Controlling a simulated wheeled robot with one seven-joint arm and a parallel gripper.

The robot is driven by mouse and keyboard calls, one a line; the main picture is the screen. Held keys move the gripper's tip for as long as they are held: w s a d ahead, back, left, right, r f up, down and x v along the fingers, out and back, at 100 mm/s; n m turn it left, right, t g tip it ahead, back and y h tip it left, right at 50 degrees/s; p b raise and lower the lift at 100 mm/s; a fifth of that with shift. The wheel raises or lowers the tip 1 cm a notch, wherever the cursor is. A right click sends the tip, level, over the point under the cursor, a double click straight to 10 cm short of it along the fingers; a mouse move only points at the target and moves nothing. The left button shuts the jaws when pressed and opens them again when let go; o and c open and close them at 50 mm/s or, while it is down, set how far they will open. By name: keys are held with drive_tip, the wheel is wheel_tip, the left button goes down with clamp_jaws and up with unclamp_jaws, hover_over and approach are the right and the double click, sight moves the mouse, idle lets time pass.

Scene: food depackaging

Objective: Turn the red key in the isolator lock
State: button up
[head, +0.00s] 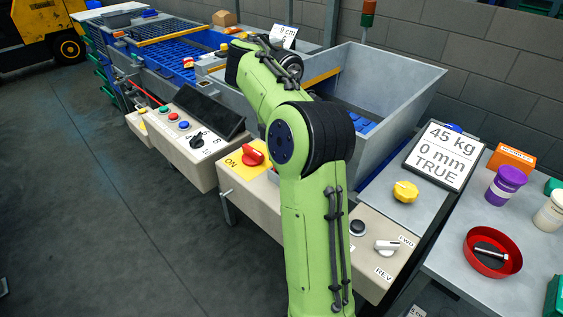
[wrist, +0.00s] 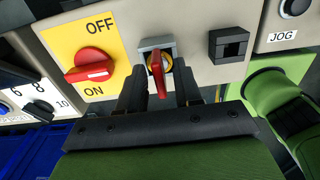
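The red key (wrist: 157,72) sits in the grey isolator lock (wrist: 158,44) on the beige panel, its grip pointing down in the wrist view. My gripper (wrist: 158,84) is just below the lock, with one black finger on each side of the key. Gaps show between the fingers and the key, so the gripper looks open around it.
A red rotary switch (wrist: 90,73) on a yellow ON/OFF plate (wrist: 83,46) is left of the lock; it also shows in the head view (head: 252,155). A black square fitting (wrist: 229,45) is to the right. A JOG label (wrist: 283,36) lies beyond it.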

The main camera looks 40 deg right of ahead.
drive_tip(key=shift+r+p, duration=2.85)
drive_tip(key=shift+r, duration=0.55)
drive_tip(key=shift+f, duration=0.1)
